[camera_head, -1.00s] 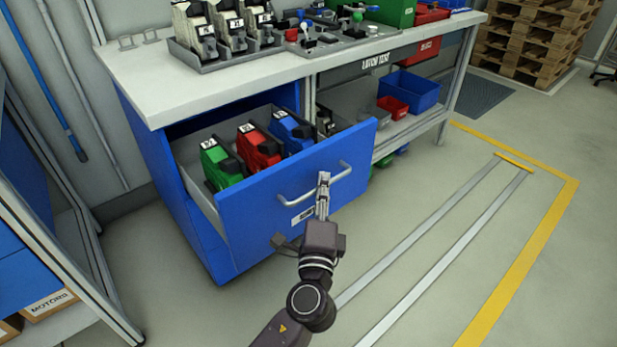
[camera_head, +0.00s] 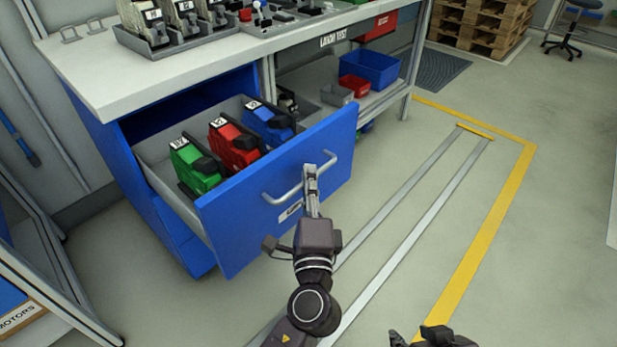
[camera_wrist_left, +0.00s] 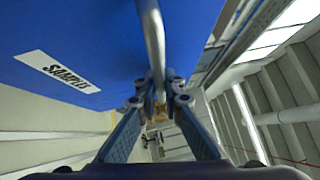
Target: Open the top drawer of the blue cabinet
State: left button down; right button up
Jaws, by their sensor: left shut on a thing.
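The blue cabinet (camera_head: 135,185) stands under the left end of the workbench. Its top drawer (camera_head: 228,225) is pulled well out, with its grey interior exposed. Green (camera_head: 195,168), red (camera_head: 232,145) and blue (camera_head: 268,125) items stand in a row inside it. My left gripper (camera_head: 311,181) is shut on the drawer's bar handle (camera_head: 280,197). The left wrist view shows the handle (camera_wrist_left: 152,35) between the fingers (camera_wrist_left: 158,102), beside a "SAMPLES" label (camera_wrist_left: 57,71) on the blue front. My right gripper (camera_head: 428,338) is partly visible at the bottom edge; its jaw opening is unclear.
The workbench top (camera_head: 95,70) holds racked devices and a control panel. Bins, including a blue one (camera_head: 370,68), sit on the shelf below. A metal-framed rack (camera_head: 45,290) stands at the left. The floor right of the drawer is clear, with metal rails (camera_head: 410,205) and yellow lines.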

pick_arm(q)
jog(key=c, duration=2.1)
grip_release()
jog(key=shift+s, duration=0.1)
jog(key=s, duration=0.4)
jog(key=s+d+f, duration=0.1)
jog(key=s, duration=0.6)
jog(key=shift+s+d+f, duration=0.15)
jog(key=shift+s+f, duration=0.15)
jog(key=shift+f, duration=0.05)
